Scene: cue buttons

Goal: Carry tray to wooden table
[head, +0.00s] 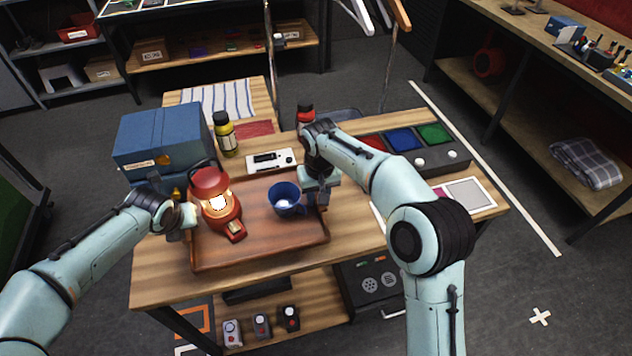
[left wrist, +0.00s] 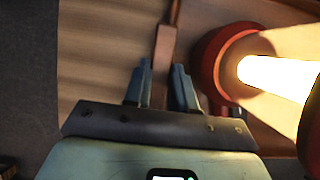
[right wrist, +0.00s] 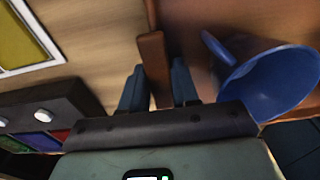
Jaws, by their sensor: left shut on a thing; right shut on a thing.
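The brown wooden tray (head: 262,254) is at the front left of a wooden table (head: 350,228); I cannot tell whether it touches the top or hangs just above it. A lit red lantern (head: 211,183) stands at its left and a blue mug (head: 285,198) at its right. My left gripper (head: 188,218) is shut on the tray's left wall (left wrist: 165,45). My right gripper (head: 318,192) is shut on the right wall (right wrist: 154,62). The mug (right wrist: 270,80) and lantern (left wrist: 215,65) also show beside the wrists.
A blue box (head: 160,140), a yellow bottle (head: 225,135) and a white panel (head: 271,160) stand behind the tray. A panel with coloured buttons (head: 410,150) is at the back right. Another surface with a striped cloth (head: 218,100) lies beyond. Dark floor is open at right.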

